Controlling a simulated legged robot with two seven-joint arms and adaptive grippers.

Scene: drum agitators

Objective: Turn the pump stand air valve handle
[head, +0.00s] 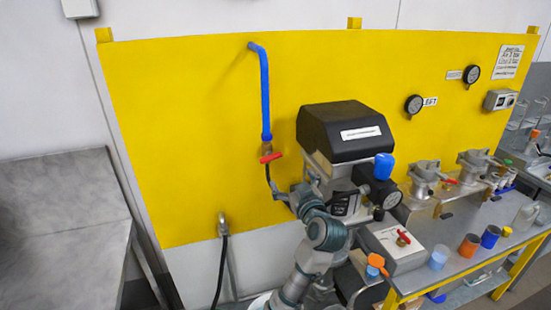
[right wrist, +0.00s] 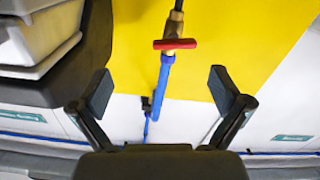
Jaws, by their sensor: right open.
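The red valve handle (head: 271,157) sits at the lower end of a blue pipe (head: 265,95) in front of the yellow panel. A brass fitting and a dark hose continue below it. My right gripper (head: 280,193) is just below the handle, apart from it; its fingers are small and hard to make out there. In the right wrist view the red handle (right wrist: 175,44) lies crosswise beyond the fingertips, with the blue pipe (right wrist: 163,80) between the fingers in the picture. There, my right gripper (right wrist: 160,76) is open and empty. My left gripper is not in view.
A black-topped pump unit (head: 345,125) stands close to the right of the handle and my right arm. A bench (head: 455,228) with cups and valves is farther right. A grey table (head: 60,210) is at the left. The yellow panel (head: 180,140) left of the pipe is clear.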

